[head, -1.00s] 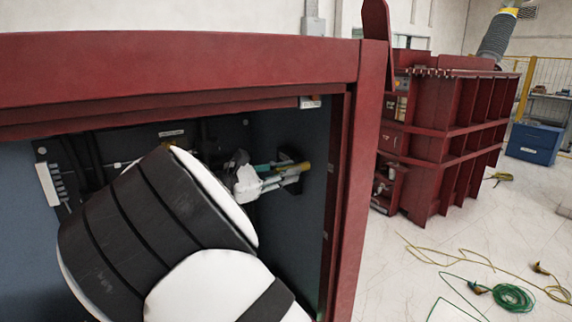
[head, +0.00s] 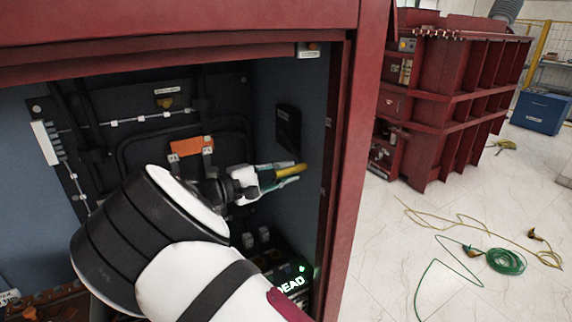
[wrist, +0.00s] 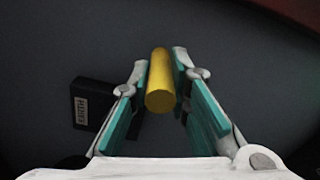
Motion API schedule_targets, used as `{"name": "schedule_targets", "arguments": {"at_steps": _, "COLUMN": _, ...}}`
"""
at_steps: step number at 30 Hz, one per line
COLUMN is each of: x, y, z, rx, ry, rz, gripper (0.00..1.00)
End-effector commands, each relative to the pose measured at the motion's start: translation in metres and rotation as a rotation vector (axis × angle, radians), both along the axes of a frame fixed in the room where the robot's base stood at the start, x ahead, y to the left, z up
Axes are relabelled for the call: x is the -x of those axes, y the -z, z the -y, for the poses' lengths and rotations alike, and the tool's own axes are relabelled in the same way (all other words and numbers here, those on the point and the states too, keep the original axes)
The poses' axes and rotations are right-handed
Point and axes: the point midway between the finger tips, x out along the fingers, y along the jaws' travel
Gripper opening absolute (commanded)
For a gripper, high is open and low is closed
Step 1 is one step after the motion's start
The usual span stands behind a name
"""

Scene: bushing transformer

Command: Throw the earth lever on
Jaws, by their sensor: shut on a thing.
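The earth lever's yellow handle (head: 288,172) shows in the head view near the cabinet's right inner wall, below its black housing (head: 288,128). In the wrist view the yellow handle (wrist: 160,84) points its round end towards the camera. The dark housing (wrist: 92,106) with a white EARTH label is to its left. My gripper (head: 282,174) is shut on the handle; in the wrist view its teal-padded fingers (wrist: 163,85) flank it at their tips. The lever's joint to the housing is hidden.
The red cabinet frame (head: 362,150) borders the opening on the right and top. Inside are an orange plate (head: 190,147), a back panel with rods, and a lit green DEAD sign (head: 291,284). Green (head: 505,261) and yellow cables lie on the floor outside.

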Motion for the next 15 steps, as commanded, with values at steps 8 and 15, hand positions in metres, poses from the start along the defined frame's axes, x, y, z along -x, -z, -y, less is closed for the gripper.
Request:
{"name": "schedule_targets", "arguments": {"at_steps": 8, "x": -0.006, "y": 0.015, "z": -0.005, "rx": -0.001, "ry": -0.001, "rz": -0.002, "gripper": 0.00}}
{"name": "schedule_targets", "arguments": {"at_steps": 15, "x": -0.007, "y": 0.018, "z": -0.006, "rx": -0.001, "ry": -0.002, "rz": -0.003, "gripper": 0.00}}
